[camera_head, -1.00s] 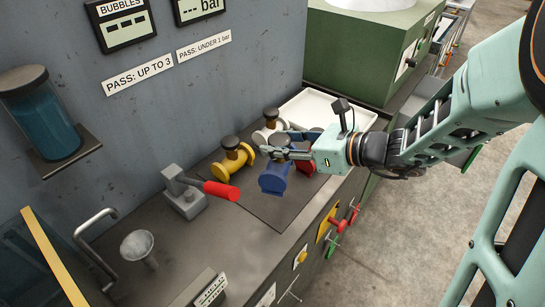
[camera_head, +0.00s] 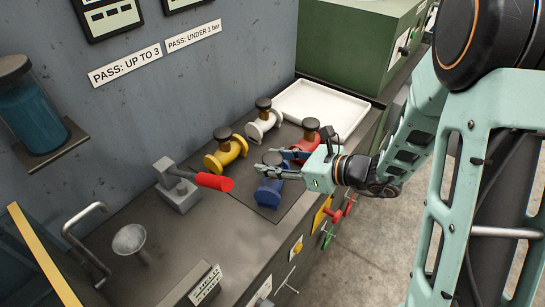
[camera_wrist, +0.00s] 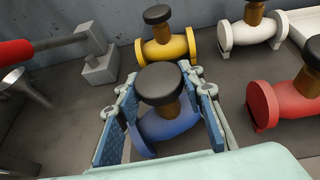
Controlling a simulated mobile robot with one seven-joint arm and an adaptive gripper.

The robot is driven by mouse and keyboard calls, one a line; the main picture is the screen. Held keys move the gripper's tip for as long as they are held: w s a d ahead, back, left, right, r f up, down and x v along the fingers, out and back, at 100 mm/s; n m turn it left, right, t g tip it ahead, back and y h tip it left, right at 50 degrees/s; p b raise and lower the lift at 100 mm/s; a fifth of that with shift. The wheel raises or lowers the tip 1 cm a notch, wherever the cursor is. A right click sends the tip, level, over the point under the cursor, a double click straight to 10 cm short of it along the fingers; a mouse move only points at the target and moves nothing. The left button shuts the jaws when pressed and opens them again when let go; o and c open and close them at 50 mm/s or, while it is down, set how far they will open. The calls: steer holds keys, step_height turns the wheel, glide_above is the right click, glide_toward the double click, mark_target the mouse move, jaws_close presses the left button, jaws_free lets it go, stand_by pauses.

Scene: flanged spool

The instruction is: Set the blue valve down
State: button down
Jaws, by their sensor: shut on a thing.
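The blue valve (camera_head: 268,193) has a blue flanged body and a dark knob on a brown stem. It is upright over the front part of the dark mat (camera_head: 245,205); I cannot tell whether its base touches the mat. My gripper (camera_head: 275,163) reaches in from the right and is shut on the blue valve. In the wrist view, the finger pads stand on both sides of the blue valve's body (camera_wrist: 168,128), below its knob. The lower part of the body is partly hidden by the gripper.
A yellow valve (camera_head: 226,150), a white valve (camera_head: 264,122) and a red valve (camera_head: 308,138) stand close behind and beside it. A white tray (camera_head: 345,103) lies at the back right. A grey fixture with a red handle (camera_head: 214,181) stands to the left.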

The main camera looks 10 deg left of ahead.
steer(key=shift+r, duration=0.15)
steer(key=c, duration=1.3)
jaws_free()
steer(key=shift+f, duration=0.25)
steer(key=shift+r, duration=0.1)
steer(key=shift+r, duration=0.15)
steer(key=v, duration=1.2)
